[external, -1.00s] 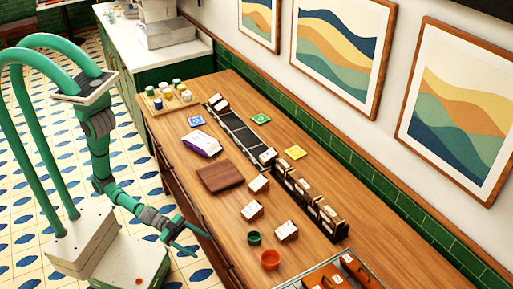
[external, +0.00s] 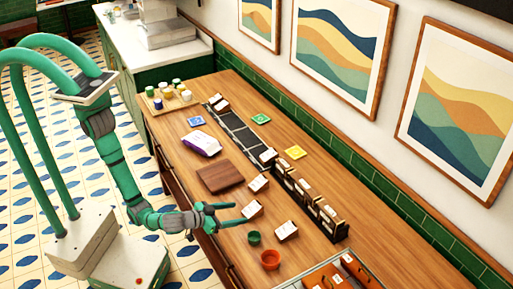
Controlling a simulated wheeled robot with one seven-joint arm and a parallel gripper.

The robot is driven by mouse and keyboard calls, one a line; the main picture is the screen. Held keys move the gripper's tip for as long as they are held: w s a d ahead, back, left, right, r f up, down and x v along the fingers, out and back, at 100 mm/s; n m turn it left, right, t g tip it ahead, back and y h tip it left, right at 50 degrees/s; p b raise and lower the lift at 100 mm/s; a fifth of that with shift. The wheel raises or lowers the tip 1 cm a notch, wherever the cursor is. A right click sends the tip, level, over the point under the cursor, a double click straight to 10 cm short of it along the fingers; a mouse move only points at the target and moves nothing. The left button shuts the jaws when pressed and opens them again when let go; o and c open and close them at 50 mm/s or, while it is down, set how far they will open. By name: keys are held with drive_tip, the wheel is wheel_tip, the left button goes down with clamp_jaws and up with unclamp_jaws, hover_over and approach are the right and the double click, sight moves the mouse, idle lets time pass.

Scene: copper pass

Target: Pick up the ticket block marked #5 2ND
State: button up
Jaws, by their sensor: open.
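Several white-faced ticket blocks show in the external view, and their markings are too small to read, so I cannot tell which is #5 2ND. Three lie loose on the wooden counter: an upper block (external: 258,183), a middle block (external: 253,209) and a lower block (external: 287,230). Others stand in a dark rack (external: 308,209) at the wall side, and a few sit on a long dark rail (external: 238,133).
A green cup (external: 254,238) and an orange cup (external: 270,260) stand below my gripper. A brown board (external: 220,178) and a purple-and-white packet (external: 201,143) lie above it. A tray with orange items (external: 340,276) is at lower right. The counter right of the rack is clear.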

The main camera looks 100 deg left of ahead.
sight(253, 207)
drive_tip(key=shift+s+a+n+g+y, duration=0.3)
drive_tip(key=shift+s+a+n+g, duration=0.15)
drive_tip(key=shift+a, duration=0.25)
drive_tip(key=x, duration=0.4)
drive_tip(key=shift+w+a+f, duration=0.15)
drive_tip(key=shift+a, duration=0.05)
drive_tip(key=shift+x, duration=3)
drive_tip(key=shift+w+d+f, duration=0.1)
drive_tip(key=shift+d, duration=0.1)
drive_tip(key=c, duration=1.2)
